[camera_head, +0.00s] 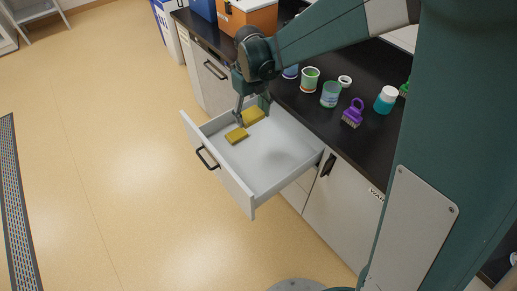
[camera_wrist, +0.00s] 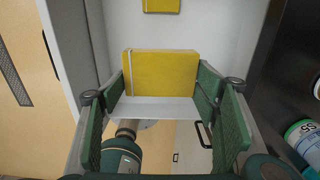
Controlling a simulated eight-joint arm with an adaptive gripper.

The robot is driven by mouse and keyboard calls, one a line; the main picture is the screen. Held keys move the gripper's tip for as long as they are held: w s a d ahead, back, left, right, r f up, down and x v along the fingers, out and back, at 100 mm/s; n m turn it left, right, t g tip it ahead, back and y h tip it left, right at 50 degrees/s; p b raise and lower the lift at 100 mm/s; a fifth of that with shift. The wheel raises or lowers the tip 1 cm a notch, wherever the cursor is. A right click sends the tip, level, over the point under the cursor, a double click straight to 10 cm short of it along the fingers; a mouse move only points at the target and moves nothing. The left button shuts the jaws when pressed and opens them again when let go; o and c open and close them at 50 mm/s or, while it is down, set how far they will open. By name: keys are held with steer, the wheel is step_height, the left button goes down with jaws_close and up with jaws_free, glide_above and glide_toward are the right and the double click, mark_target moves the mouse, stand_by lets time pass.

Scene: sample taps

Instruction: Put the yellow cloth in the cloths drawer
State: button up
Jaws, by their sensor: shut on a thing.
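My gripper (camera_head: 252,113) is over the open drawer (camera_head: 272,165), with its fingers shut on a folded yellow cloth (camera_head: 254,115). In the wrist view the cloth (camera_wrist: 165,73) is a flat yellow block with a pale band near its left edge, between the two green finger pads. I cannot tell whether it touches the drawer floor. A second yellow cloth (camera_head: 236,135) lies in the drawer near its front panel; it also shows at the top edge of the wrist view (camera_wrist: 160,5).
The drawer is pulled out from under a black counter (camera_head: 290,100); much of its pale floor is bare. On the counter stand several cups (camera_head: 310,79), a purple brush (camera_head: 353,112), a teal-filled bottle (camera_head: 386,99) and an orange box (camera_head: 250,18). The floor in front is clear.

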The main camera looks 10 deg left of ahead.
glide_above(253, 154)
step_height(253, 154, down, 12)
steer(key=shift+f, duration=0.25)
steer(key=shift+s, duration=0.1)
steer(key=shift+f+b, duration=0.7)
steer(key=shift+f, duration=2.4)
steer(key=shift+f, duration=0.1)
steer(key=shift+f+b, duration=0.45)
steer(key=shift+f, duration=1.35)
steer(key=shift+f, duration=0.2)
steer(key=o, duration=0.8)
steer(key=shift+r, duration=0.1)
steer(key=shift+c, duration=0.2)
steer(key=shift+r, duration=0.1)
